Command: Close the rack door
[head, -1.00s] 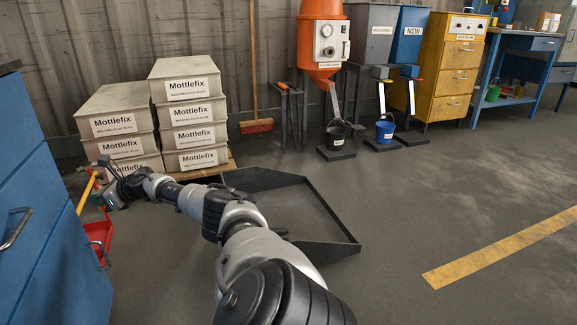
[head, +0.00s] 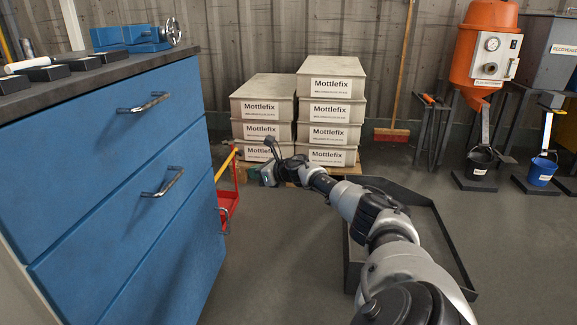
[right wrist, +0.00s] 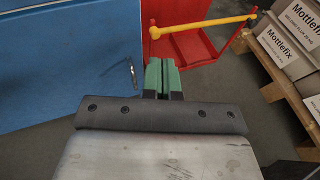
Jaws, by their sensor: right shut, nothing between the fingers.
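I cannot make out a rack door for certain in either view. My right gripper (head: 268,172) is at the end of the outstretched arm, in front of the stacked boxes and to the right of the blue drawer cabinet (head: 120,235) in the head view. In the right wrist view its green fingers (right wrist: 162,78) are together and empty. Ahead of them are a red cart (right wrist: 195,38) with a yellow bar (right wrist: 203,26) and the blue cabinet front (right wrist: 65,55) with a metal handle (right wrist: 132,72). My left gripper is not in view.
Mottlefix boxes (head: 337,112) stand on a wooden pallet (head: 352,170) by the wall. A broom (head: 392,133), an orange hopper (head: 484,45) and buckets stand to the right. A blue vise (head: 140,36) sits on the cabinet top. The floor between cabinet and arm is open.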

